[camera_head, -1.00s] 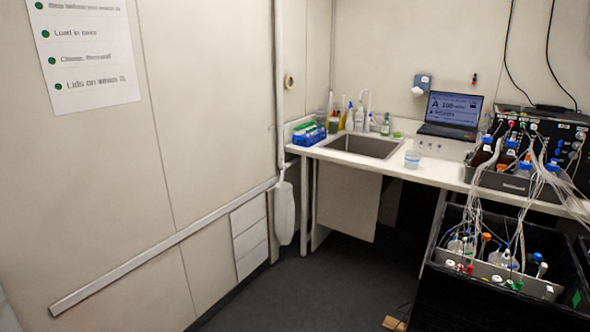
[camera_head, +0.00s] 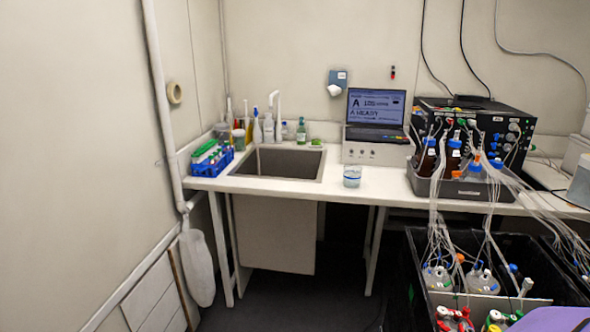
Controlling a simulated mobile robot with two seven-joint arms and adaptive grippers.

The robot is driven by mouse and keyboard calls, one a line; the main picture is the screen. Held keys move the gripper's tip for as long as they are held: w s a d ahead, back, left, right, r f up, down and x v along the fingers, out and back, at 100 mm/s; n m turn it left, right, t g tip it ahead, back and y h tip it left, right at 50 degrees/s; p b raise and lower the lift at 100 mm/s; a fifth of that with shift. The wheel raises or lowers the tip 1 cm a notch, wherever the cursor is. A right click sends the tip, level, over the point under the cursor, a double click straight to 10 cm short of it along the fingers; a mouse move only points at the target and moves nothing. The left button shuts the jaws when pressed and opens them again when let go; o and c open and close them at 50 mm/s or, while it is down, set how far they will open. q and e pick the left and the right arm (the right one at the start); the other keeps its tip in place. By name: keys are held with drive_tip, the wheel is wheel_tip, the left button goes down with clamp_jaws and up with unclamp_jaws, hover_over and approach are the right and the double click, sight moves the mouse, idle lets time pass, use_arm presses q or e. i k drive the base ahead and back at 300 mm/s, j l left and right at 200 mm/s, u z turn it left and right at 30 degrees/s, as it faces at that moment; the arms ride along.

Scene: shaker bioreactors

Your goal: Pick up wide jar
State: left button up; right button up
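A clear, short, wide jar (camera_head: 352,176) with a blue band stands upright on the white counter (camera_head: 300,188), just right of the sink and in front of the laptop's box. Neither of my grippers shows in the head view. A purple rounded shape lies at the bottom right corner; I cannot tell what it is.
The sink (camera_head: 282,164) and a blue tube rack (camera_head: 208,161) are to the left. A laptop (camera_head: 375,113) stands behind the jar. A grey tray (camera_head: 460,188) with brown bottles is to the right. A black crate (camera_head: 407,262) with tubed vessels is in front. Counter around the jar is clear.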

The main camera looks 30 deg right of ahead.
sight(352, 178)
drive_tip(key=i+z, duration=0.3)
drive_tip(key=i, duration=0.2)
drive_tip(key=i+z, duration=0.3)
drive_tip(key=i, duration=0.15)
drive_tip(key=i+j+z, duration=0.3)
drive_tip(key=i, duration=0.15)
